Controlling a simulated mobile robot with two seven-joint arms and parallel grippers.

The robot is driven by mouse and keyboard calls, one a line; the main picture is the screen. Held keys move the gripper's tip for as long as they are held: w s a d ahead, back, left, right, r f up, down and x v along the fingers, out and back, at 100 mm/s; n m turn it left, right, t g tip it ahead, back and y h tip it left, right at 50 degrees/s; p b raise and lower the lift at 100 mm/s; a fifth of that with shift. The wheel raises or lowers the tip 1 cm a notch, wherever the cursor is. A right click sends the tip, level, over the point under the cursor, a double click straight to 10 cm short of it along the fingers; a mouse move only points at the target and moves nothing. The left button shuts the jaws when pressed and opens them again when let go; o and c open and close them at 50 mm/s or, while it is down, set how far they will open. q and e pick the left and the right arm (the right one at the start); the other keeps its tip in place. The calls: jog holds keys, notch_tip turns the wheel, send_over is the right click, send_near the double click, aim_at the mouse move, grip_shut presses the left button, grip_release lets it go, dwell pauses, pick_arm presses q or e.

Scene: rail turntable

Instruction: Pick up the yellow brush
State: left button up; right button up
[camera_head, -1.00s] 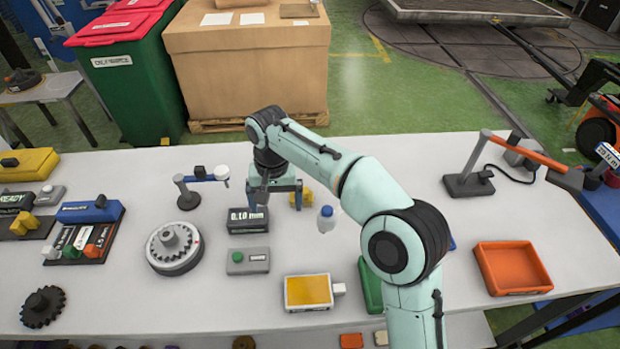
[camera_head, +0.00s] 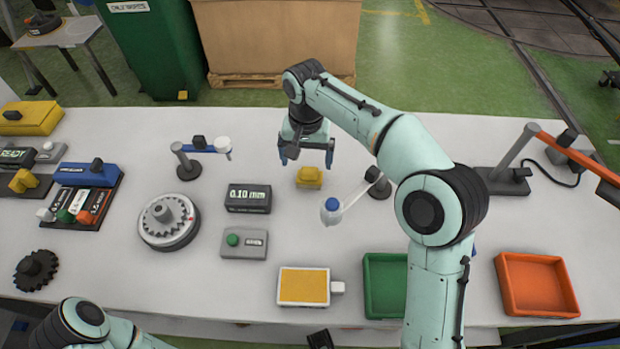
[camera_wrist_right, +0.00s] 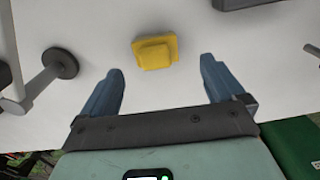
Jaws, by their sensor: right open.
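A small yellow block-like piece, which I take for the yellow brush (camera_head: 309,178), lies on the white table in the head view; no bristles can be made out. It also shows in the right wrist view (camera_wrist_right: 155,52), just beyond the fingertips and roughly centred between them. My right gripper (camera_head: 306,157) is open and empty, a little behind the yellow piece and apart from it; its blue fingers also show in the right wrist view (camera_wrist_right: 162,70). Part of my left arm shows at the bottom left of the head view, but I cannot make out its gripper.
A display box (camera_head: 248,198) stands left of the yellow piece. In front are a yellow-topped box (camera_head: 303,287), a green tray (camera_head: 385,284) and an orange tray (camera_head: 537,284).

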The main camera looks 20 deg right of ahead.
aim_at(310, 173)
notch_tip(310, 173, down, 2)
jog(key=shift+f, duration=0.15)
jog(key=f, duration=0.1)
jog(key=s+f+b, duration=0.1)
jog(key=f, duration=0.1)
jog(key=shift+d+f, duration=0.2)
jog(key=shift+f, duration=0.1)
jog(key=shift+w+f, duration=0.1)
jog(key=shift+f, duration=0.45)
jog(key=c, duration=1.1)
